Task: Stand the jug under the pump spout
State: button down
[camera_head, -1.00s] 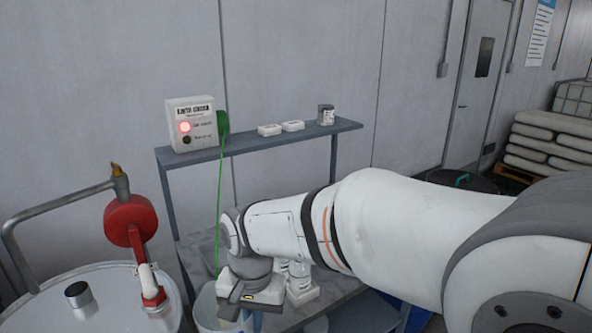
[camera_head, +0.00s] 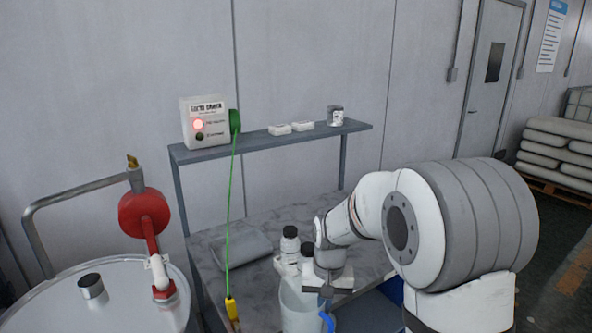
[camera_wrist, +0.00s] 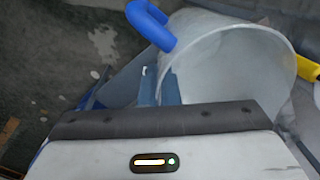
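The whitish jug (camera_head: 300,312) with a blue handle (camera_head: 327,320) stands open end up at the front of the grey bench. In the wrist view the jug's open mouth (camera_wrist: 235,60) and blue handle (camera_wrist: 152,25) fill the upper middle. My gripper (camera_head: 327,292) is at the jug's handle side. Its fingertips (camera_wrist: 160,85) show close together beside the rim, just below the handle; whether they touch or hold it is unclear. The red pump (camera_head: 145,213) stands on a pale drum (camera_head: 110,308) at left, with a bent grey pipe (camera_head: 65,195). Which part is the spout is unclear.
A yellow clamp (camera_head: 232,310) hangs on a green cable beside the jug; it also shows in the wrist view (camera_wrist: 309,68). A dark-capped bottle (camera_head: 289,248) stands behind the jug. A control box (camera_head: 205,122) shows a red light.

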jog(key=w+d+f, duration=0.3)
jog(key=d+f, duration=0.3)
jog(key=d, duration=0.2)
notch_tip(320, 180, down, 11)
jog(key=s, duration=0.2)
jog(key=shift+d+r+n+b, duration=0.15)
jog(key=shift+r+n+b, duration=0.05)
jog(key=shift+n+b, duration=0.1)
